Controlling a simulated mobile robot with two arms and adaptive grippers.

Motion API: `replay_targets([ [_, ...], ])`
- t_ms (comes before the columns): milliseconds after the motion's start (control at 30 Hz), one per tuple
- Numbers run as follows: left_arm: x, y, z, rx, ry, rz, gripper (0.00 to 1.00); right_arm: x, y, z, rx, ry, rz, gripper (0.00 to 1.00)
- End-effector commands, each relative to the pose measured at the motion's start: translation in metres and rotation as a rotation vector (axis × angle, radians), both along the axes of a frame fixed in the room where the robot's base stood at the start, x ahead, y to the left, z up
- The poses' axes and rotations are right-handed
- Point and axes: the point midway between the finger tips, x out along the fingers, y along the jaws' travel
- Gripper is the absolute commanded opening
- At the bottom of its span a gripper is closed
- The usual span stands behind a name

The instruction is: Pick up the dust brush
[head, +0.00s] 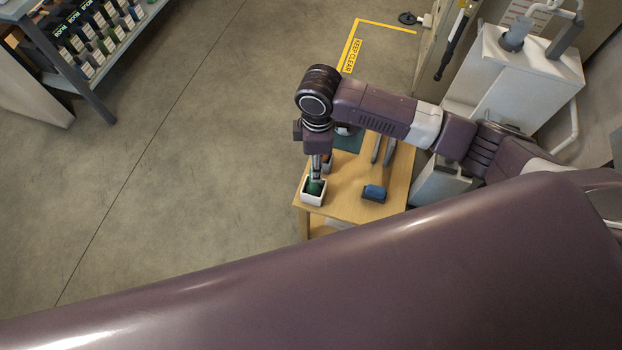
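No object in view is clearly a dust brush. A small blue block-shaped thing with a dark lower side (374,193) lies on the wooden table and may be the brush; it is too small to tell. My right gripper (316,174) points down at the table's left side, over a small white square box (312,198). A green thing (315,187) shows in the box, right at the fingertips. I cannot tell whether the fingers touch it or how far they are apart. The blue thing is apart from the gripper, to its right. My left gripper is not in view.
The wooden table (345,203) also holds two grey prongs (383,149) and a dark green item partly hidden by my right arm. A white furnace unit (520,80) stands at the right. A bottle shelf (85,45) is upper left. Open floor lies left of the table.

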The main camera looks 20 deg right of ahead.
Motion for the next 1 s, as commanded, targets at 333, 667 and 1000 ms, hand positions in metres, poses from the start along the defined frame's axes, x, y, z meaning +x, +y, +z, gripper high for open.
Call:
replay_targets([
  [333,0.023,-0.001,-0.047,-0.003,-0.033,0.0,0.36,0.0,-0.001,-0.047,-0.004,0.002,0.005,0.4],
  [667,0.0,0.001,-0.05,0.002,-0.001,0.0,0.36,-0.001,0.0,-0.07,-0.003,0.005,0.004,0.4],
  [1000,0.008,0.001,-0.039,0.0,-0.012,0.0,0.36,0.001,0.0,-0.114,-0.004,0.004,0.004,0.4],
])
